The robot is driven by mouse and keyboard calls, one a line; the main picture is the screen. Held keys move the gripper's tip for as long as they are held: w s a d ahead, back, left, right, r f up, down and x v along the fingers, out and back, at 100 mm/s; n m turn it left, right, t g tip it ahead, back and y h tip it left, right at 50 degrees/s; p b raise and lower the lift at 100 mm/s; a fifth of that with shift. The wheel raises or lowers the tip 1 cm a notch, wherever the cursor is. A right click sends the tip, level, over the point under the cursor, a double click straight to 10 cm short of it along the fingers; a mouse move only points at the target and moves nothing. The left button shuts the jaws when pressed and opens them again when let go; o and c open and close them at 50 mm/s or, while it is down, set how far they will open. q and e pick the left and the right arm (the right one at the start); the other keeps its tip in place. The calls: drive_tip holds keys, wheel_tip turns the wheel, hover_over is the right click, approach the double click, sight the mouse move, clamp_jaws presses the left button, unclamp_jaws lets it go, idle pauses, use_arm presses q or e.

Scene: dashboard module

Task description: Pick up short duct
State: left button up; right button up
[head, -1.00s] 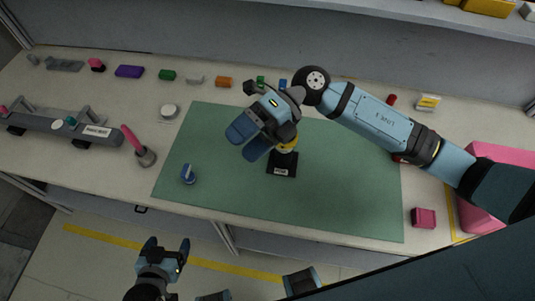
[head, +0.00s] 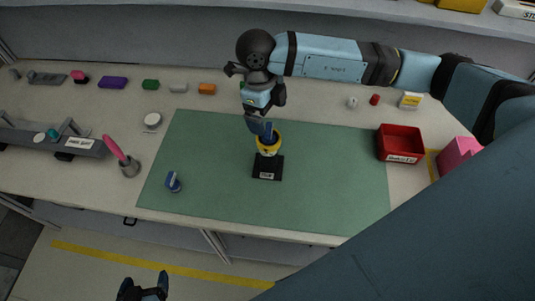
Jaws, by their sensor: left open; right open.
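No object carries a readable "short duct" label, so I cannot tell which one it is. A yellow ring-shaped part (head: 269,148) sits on a black labelled stand (head: 268,168) on the green mat (head: 330,180). My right gripper (head: 264,130) points down with its blue fingers at the top of the yellow part; contact cannot be made out. It is open. A small blue part (head: 173,182) stands on the mat's left side. My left gripper (head: 143,284) is open and empty, low in front of the bench, partly cut off by the frame's bottom edge.
Several small parts line the back, including a purple block (head: 113,83), a green block (head: 150,85) and an orange block (head: 207,89). A red bin (head: 400,143) stands at right. A grey rail fixture (head: 60,144) and pink-handled tool (head: 115,150) are at left. The mat's front is clear.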

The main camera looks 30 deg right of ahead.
sight(268, 136)
drive_tip(key=f, duration=0.2)
drive_tip(key=shift+s+f, duration=0.2)
drive_tip(key=shift+f, duration=0.1)
drive_tip(key=f, duration=0.1)
drive_tip(key=f+p, duration=0.2)
drive_tip(key=f, duration=0.1)
drive_tip(key=shift+s+a+f, duration=0.1)
drive_tip(key=shift+s+a, duration=0.15)
drive_tip(key=shift+d+f, duration=0.1)
drive_tip(key=shift+f, duration=0.4)
drive_tip(key=c, duration=1.3)
